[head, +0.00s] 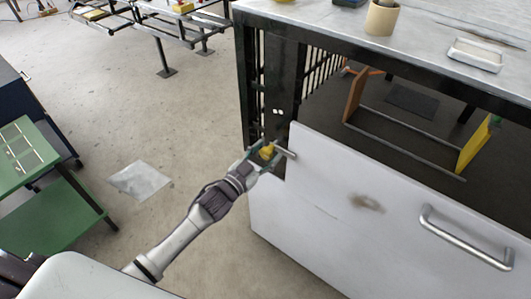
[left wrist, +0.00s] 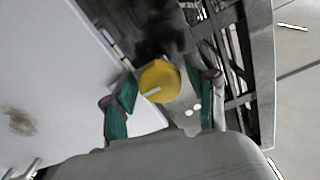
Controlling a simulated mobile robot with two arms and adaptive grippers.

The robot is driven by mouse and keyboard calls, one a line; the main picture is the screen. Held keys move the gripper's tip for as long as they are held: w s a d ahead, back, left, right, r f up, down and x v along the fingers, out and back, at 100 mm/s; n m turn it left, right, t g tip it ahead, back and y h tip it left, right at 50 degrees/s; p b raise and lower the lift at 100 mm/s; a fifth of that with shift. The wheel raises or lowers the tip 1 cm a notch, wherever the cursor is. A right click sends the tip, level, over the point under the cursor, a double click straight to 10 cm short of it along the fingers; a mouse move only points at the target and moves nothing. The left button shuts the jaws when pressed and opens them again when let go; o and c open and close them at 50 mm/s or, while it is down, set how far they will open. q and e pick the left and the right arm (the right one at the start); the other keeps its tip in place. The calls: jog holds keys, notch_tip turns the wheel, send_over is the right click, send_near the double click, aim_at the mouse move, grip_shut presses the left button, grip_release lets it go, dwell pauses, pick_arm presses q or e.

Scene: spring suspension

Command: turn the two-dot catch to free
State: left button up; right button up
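The two-dot catch has a yellow knob (head: 267,151) on the dark front post of the bench, at the left end of the white panel. The knob also shows in the left wrist view (left wrist: 158,80), with a pale line across its face. A short grey bar (head: 285,152) reaches from the knob over the panel's edge. My left gripper (head: 264,153) has its green-padded fingers on either side of the knob, with small gaps visible in the wrist view. My right gripper is not in view.
The white panel (head: 330,215) with a metal handle (head: 465,238) fronts the bench. Above it, an open bay holds a yellow divider (head: 473,150) and a brown one (head: 355,97). A green cart (head: 50,222) stands at the left. The floor between is mostly clear.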

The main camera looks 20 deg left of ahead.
pick_arm(q)
grip_shut()
jog(key=shift+n, duration=0.3)
jog(key=shift+r+n+p, duration=0.15)
jog(key=shift+n+p, duration=0.85)
jog(key=shift+n, duration=0.2)
jog(key=n+p, duration=0.1)
jog(key=n, duration=0.3)
jog(key=shift+n, duration=0.3)
jog(key=n, duration=1)
jog(key=shift+b, duration=0.4)
jog(key=shift+n, duration=0.3)
jog(key=shift+o, duration=1.6)
grip_release()
